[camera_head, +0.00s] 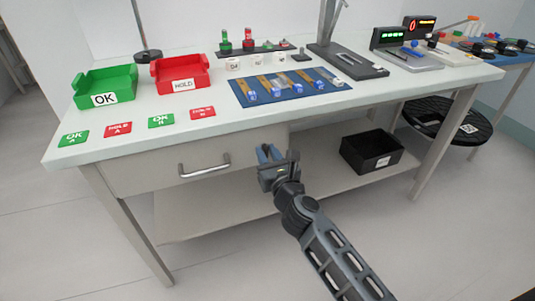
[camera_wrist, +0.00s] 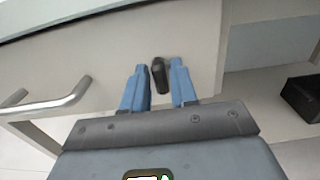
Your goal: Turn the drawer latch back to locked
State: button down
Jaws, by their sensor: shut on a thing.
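The drawer latch (camera_wrist: 159,76) is a small dark knob on the drawer's pale front, right of the handle. In the wrist view it stands nearly upright, tilted slightly. My gripper (camera_wrist: 158,66) has its two blue fingers on either side of the latch and is shut on it. In the head view my gripper (camera_head: 268,153) is at the right part of the drawer front (camera_head: 140,178) and hides the latch. The drawer has a metal bar handle (camera_head: 204,168), which also shows at the left of the wrist view (camera_wrist: 48,106). The drawer looks closed.
The white tabletop (camera_head: 215,120) above holds a green OK tray (camera_head: 105,84), a red HOLD tray (camera_head: 181,72), label cards and a blue mat (camera_head: 290,86). A black bin (camera_head: 372,151) stands on the lower shelf (camera_head: 310,172) at the right.

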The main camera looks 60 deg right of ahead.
jog(key=shift+n, duration=0.3)
jog(key=n+p, duration=0.2)
jog(key=n, duration=0.2)
jog(key=shift+a, duration=0.1)
jog(key=n+p, duration=0.2)
jog(key=n, duration=0.3)
jog(key=shift+w+a+f+n+p, duration=0.1)
jog(key=shift+n+p, duration=0.8)
jog(key=shift+n, duration=1.2)
jog(key=shift+f+n+p, duration=0.1)
jog(key=shift+n+p, duration=0.8)
jog(key=shift+n, duration=1.2)
jog(key=c, duration=1.1)
grip_release()
